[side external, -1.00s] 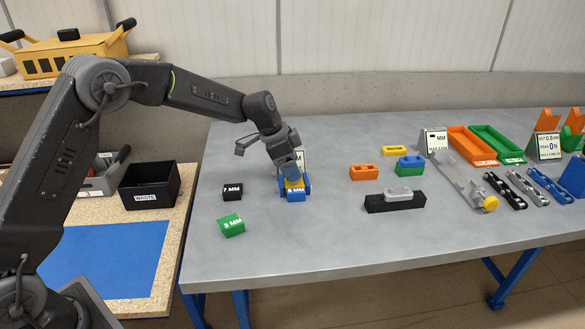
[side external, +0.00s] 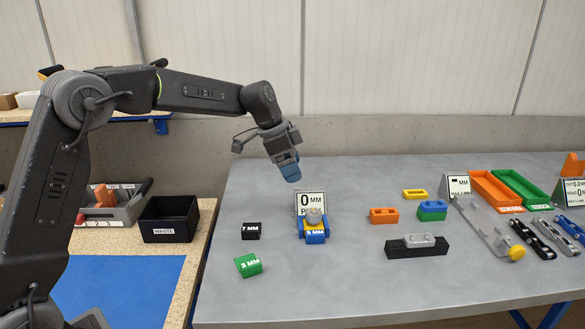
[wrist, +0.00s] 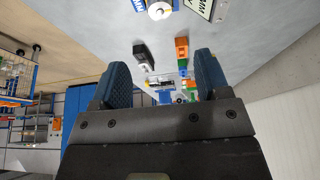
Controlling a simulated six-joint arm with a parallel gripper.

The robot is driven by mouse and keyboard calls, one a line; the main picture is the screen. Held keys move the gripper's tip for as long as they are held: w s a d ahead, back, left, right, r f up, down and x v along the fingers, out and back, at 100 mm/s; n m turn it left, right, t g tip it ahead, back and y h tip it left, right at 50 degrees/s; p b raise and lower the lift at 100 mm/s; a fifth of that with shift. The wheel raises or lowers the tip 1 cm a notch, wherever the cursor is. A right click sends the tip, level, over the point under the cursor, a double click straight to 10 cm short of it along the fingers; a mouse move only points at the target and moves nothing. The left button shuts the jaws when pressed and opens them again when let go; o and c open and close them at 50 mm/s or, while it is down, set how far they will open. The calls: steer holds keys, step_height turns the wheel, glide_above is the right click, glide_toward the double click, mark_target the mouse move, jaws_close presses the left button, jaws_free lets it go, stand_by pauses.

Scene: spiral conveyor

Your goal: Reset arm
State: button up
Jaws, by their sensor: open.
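My gripper (side external: 290,172) is raised above the grey table, with its blue fingers pointing down. In the wrist view the two blue fingers (wrist: 164,82) stand apart with nothing between them. Below and right of it in the side view, a blue block (side external: 314,237) marked with a white MM label stands on the table with a grey rounded piece (side external: 314,217) on top. The gripper is clear of both.
A 0 MM display (side external: 310,203) stands behind the blue block. A black 7 MM block (side external: 251,231) and a green 3 MM block (side external: 248,265) lie to the left. A black waste bin (side external: 168,219) is further left. Coloured blocks, orange (side external: 483,188) and green (side external: 520,188) trays stand right.

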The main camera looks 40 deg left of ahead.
steer(key=shift+r, duration=0.1)
steer(key=s+d+r+n+t+y, duration=0.1)
steer(key=s+r+n, duration=0.15)
steer(key=s, duration=0.55)
steer(key=s+d+r+n+y, duration=0.15)
steer(key=s+r, duration=0.25)
steer(key=s, duration=0.4)
steer(key=s+f+n, duration=0.2)
steer(key=s, duration=0.6)
steer(key=s+f+n+t, duration=0.1)
steer(key=s+f+n, duration=0.1)
steer(key=s, duration=0.7)
steer(key=shift+s+a+f+n+t+y, duration=0.15)
steer(key=shift+s+a+n+t+y, duration=0.2)
steer(key=shift+n, duration=0.25)
steer(key=shift+w, duration=0.1)
